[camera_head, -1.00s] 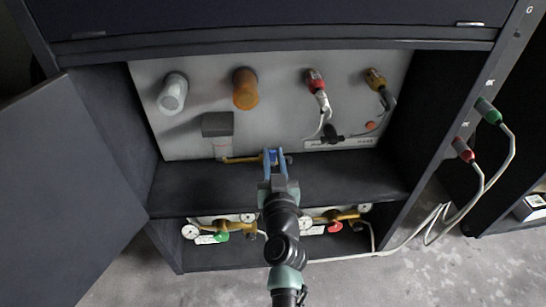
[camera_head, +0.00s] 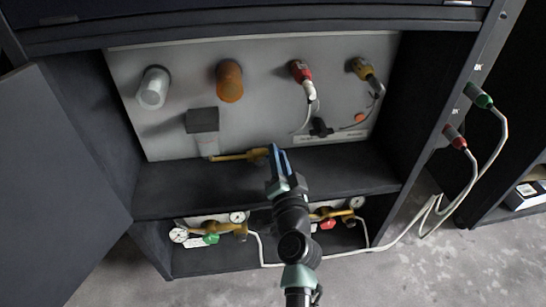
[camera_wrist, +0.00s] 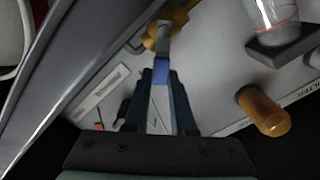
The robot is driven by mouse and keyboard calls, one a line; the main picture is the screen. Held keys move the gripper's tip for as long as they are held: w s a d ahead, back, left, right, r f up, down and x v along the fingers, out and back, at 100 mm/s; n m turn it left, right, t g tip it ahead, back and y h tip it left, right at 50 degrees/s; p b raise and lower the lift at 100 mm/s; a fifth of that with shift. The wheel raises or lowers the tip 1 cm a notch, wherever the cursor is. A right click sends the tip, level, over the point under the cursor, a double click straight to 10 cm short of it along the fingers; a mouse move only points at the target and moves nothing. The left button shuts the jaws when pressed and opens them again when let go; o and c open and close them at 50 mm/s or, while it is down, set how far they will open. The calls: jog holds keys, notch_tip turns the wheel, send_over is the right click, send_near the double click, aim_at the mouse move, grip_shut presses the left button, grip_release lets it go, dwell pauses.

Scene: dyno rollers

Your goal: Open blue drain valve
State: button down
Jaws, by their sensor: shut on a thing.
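The blue drain valve handle (camera_wrist: 161,70) sits on a brass fitting (camera_wrist: 170,30) in the wrist view. In the head view, the brass pipe (camera_head: 238,157) runs along the bottom of the grey panel, left of my gripper (camera_head: 278,158). My gripper is shut on the blue handle; in the wrist view its dark fingers (camera_wrist: 163,85) lie on either side of it. The fingers hide most of the handle in the head view.
An open cabinet door (camera_head: 65,165) stands at left. Gauges and brass valves (camera_head: 335,213) sit on the lower shelf.

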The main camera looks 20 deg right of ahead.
jog(key=m, duration=0.1)
jog(key=f+m+b, duration=0.1)
jog(key=m, duration=0.1)
jog(key=d+f+m, duration=0.1)
jog(key=m, duration=0.1)
jog(key=shift+s+d+f, duration=0.1)
jog(key=shift+s, duration=0.1)
jog(key=shift+m, duration=0.3)
jog(key=c, duration=0.7)
grip_release()
jog(key=shift+c, duration=0.2)
